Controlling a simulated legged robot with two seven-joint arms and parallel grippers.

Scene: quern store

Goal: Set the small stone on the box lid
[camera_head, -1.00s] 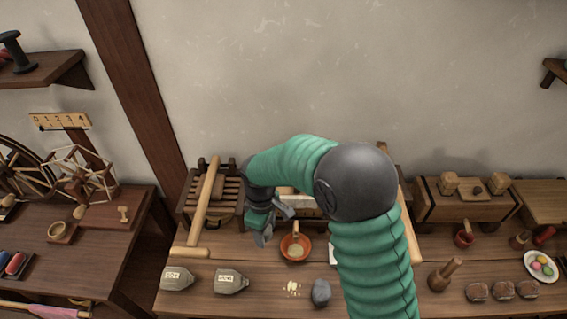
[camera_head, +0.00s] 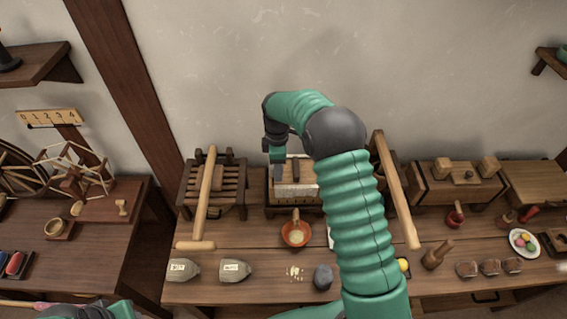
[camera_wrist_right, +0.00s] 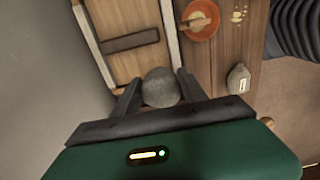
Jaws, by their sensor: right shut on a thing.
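A small grey rounded stone (camera_wrist_right: 160,87) sits between the two fingers of my right gripper (camera_wrist_right: 155,92) in the right wrist view. In the head view my right gripper (camera_head: 279,174) points down over the left part of the box (camera_head: 309,190) at the back of the bench; the stone cannot be made out there. The wooden box lid (camera_wrist_right: 118,22) with a dark bar handle (camera_wrist_right: 130,40) lies just beyond the stone in the wrist view. I cannot tell whether the stone touches the lid. My left gripper is out of view.
An orange bowl (camera_head: 295,236) stands in front of the box. A dark grey weight (camera_head: 322,277), pale crumbs (camera_head: 294,271) and two labelled sacks (camera_head: 235,270) lie nearer. A slatted rack (camera_head: 231,183) with a long mallet (camera_head: 204,195) is left; another long handle (camera_head: 395,190) leans right.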

